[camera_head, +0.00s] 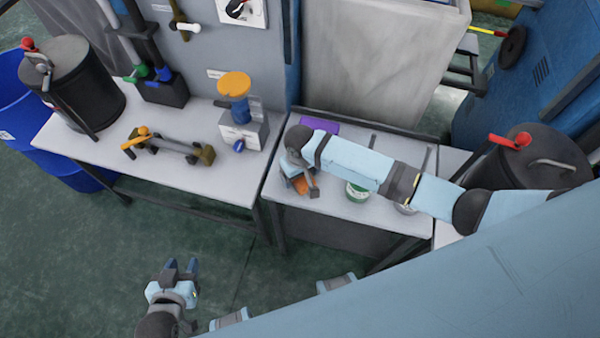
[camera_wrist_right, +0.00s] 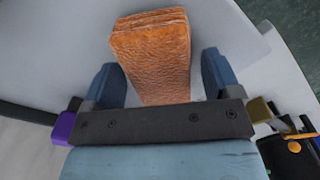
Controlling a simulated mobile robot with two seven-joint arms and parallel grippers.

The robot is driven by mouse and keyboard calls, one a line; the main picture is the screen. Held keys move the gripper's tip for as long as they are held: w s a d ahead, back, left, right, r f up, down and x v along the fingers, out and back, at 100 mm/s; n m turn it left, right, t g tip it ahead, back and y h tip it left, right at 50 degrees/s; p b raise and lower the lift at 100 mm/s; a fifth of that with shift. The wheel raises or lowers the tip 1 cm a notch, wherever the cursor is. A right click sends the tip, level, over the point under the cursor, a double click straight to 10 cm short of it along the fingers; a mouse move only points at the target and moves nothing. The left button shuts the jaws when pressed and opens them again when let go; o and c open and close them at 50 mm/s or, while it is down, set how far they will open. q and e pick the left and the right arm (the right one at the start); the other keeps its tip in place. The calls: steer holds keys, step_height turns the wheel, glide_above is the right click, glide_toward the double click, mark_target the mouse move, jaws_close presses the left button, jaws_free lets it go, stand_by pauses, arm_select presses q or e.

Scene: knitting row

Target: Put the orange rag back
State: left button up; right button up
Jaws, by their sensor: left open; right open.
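The orange rag (camera_wrist_right: 152,58) is a folded, block-like piece lying on the light table top. In the head view only a part of the orange rag (camera_head: 301,185) shows beside my right gripper. My right gripper (camera_head: 298,188) is over the table's left part. In the right wrist view its two blue fingers (camera_wrist_right: 160,82) stand open on either side of the rag's near end; I cannot tell whether they touch it. My left gripper (camera_head: 181,268) is open and empty, low over the floor in front of the tables.
A purple item (camera_head: 319,125) and a green-and-white tin (camera_head: 357,191) are on the right table (camera_head: 400,219), near my right arm. The left table (camera_head: 100,160) holds a clamp-like tool (camera_head: 170,146) and an orange-topped device (camera_head: 236,100). A dark drum (camera_head: 527,155) stands at right.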

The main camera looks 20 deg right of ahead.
step_height(320, 180, up, 12)
steer(key=s+a+f+t+y, duration=0.1)
steer(key=s+f, duration=0.1)
steer(key=s+a+f+t+y, duration=0.1)
steer(key=s+f+t, duration=0.1)
steer(key=s+a+f+t+y+p, duration=0.1)
steer(key=s+f+y, duration=0.1)
steer(key=s, duration=0.1)
steer(key=shift+f+t, duration=0.25)
steer(key=shift+t, duration=0.05)
steer(key=s+d+n+t, duration=0.1)
steer(key=s+d+t, duration=0.5)
steer(key=s, duration=0.3)
steer(key=shift+s+d+h, duration=0.3)
steer(key=shift+s+d, duration=0.1)
steer(key=shift+d, duration=0.5)
steer(key=shift+r, duration=0.15)
